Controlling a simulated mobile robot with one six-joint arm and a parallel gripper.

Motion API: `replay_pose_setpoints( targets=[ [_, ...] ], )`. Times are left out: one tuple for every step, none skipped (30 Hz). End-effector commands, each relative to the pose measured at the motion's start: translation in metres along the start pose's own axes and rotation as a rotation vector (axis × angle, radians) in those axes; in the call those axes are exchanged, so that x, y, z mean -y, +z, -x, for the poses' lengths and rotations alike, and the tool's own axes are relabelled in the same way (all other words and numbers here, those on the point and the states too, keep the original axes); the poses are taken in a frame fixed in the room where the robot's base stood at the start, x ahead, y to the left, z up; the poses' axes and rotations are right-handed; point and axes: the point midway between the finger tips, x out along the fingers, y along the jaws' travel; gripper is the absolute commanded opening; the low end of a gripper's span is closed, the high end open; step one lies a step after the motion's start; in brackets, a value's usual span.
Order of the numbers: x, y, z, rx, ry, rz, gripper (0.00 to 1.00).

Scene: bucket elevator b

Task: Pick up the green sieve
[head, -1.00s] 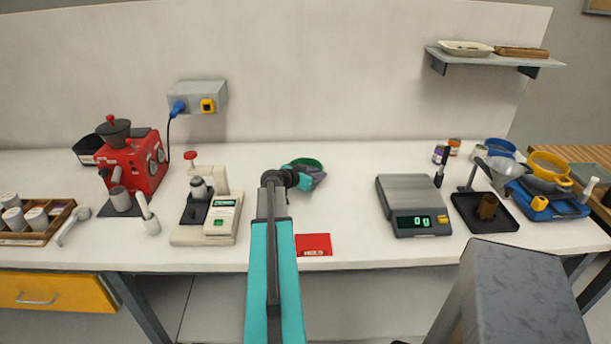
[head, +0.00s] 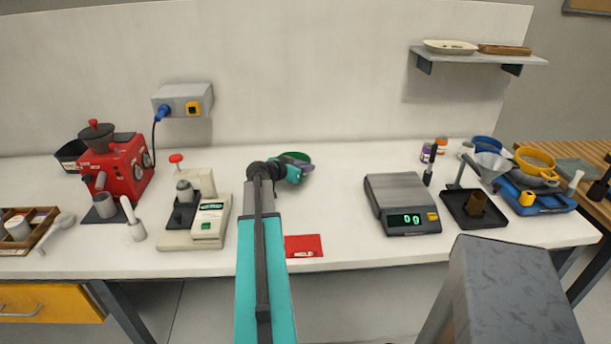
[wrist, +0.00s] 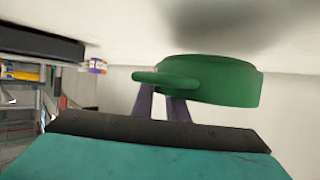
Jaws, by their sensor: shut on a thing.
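The green sieve (head: 296,156) is at the back middle of the white bench in the head view, mostly hidden behind my gripper (head: 302,165). In the wrist view the sieve (wrist: 215,80) is a round green ring with a small rounded handle tab towards me. The purple-grey fingers of my gripper (wrist: 168,94) are shut on this tab. The wrist picture appears upside down, with the white bench top along its upper edge. A soft shadow lies on the bench by the sieve. How far the sieve is from the bench is hard to tell.
A digital scale (head: 402,203) stands right of my arm, and a white-cream machine (head: 196,215) stands to its left. A red card (head: 303,246) lies near the front edge. A blue tray (head: 540,200) with a yellow sieve is far right. The bench around the green sieve is clear.

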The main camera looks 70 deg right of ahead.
Motion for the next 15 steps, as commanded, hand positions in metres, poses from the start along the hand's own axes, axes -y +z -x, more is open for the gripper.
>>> replay_pose_setpoints(
  targets=[
    [-0.007,0.003,0.003,0.000,0.001,0.000,0.00],
    [-0.010,0.004,0.005,0.000,0.001,0.000,0.00],
    [-0.014,0.004,0.007,0.000,0.001,-0.001,0.00],
    [-0.017,0.005,0.009,0.000,0.001,-0.001,0.00],
    [-0.020,0.005,0.010,0.000,0.001,-0.001,0.00],
    [-0.024,0.006,0.013,0.000,0.001,-0.001,0.00],
    [-0.027,0.007,0.014,0.000,0.001,-0.001,0.00],
    [-0.031,0.007,0.016,0.000,0.001,-0.001,0.00],
    [-0.035,0.007,0.019,0.000,0.001,-0.001,0.00],
    [-0.038,0.008,0.021,0.000,0.001,-0.001,0.00],
    [-0.042,0.008,0.023,0.000,0.001,-0.002,0.00],
    [-0.046,0.009,0.025,0.000,0.001,-0.002,0.00],
    [-0.050,0.009,0.027,0.000,0.001,-0.002,0.00],
    [-0.053,0.009,0.028,-0.001,0.002,-0.002,0.00],
    [-0.058,0.010,0.031,-0.001,0.002,-0.001,0.00]
  ],
)
